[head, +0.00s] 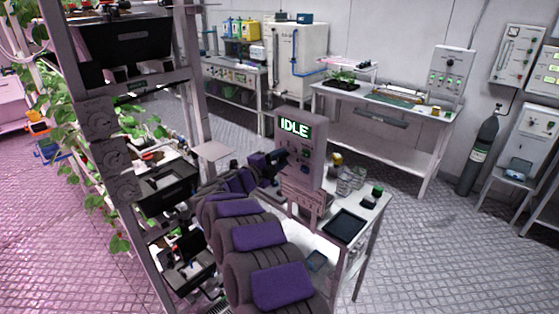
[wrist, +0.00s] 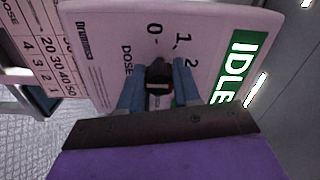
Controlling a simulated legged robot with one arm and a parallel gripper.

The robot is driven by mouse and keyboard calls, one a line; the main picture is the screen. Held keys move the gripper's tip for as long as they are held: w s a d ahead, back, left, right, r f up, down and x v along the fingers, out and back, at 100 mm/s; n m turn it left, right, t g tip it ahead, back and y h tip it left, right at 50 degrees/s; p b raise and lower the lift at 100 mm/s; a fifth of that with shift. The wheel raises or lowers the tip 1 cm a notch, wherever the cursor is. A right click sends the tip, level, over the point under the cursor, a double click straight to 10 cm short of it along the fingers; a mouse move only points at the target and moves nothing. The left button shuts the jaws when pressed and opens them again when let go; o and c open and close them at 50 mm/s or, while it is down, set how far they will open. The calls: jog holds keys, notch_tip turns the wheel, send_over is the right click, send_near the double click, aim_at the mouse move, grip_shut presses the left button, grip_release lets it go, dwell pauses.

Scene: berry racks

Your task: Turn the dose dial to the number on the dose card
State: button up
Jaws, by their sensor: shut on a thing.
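The dose dial (wrist: 158,68) is a small dark knob on a pale panel (wrist: 105,40), with "DOSE" and the numbers 0, 1 and 2 printed around it. The panel's green display (wrist: 238,62) reads IDLE. It also shows in the head view (head: 294,129) on an upright box. My gripper (wrist: 157,80) is shut on the dial, one blue finger on each side. In the head view my gripper (head: 279,158) is at the box's front, its fingertips hard to make out. A printed chart (wrist: 40,50) headed DOSE lists rows of numbers; I cannot tell whether it is the dose card.
The box stands on a small white table with a dark tray (head: 345,224), jars (head: 350,177) and small items. A plant rack (head: 112,150) stands close on the left. A bench (head: 390,125) and a gas cylinder (head: 478,157) stand behind.

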jog(key=o, duration=0.7)
jog(key=shift+s+f, duration=0.1)
jog(key=shift+f, duration=0.25)
jog(key=o, duration=0.4)
jog(key=shift+a+r, duration=0.15)
jog(key=shift+a, duration=0.05)
jog(key=shift+c, duration=0.2)
jog(key=p+v, duration=0.2)
jog(key=v, duration=1.5)
jog(key=shift+a, duration=0.2)
jog(key=shift+r, duration=0.1)
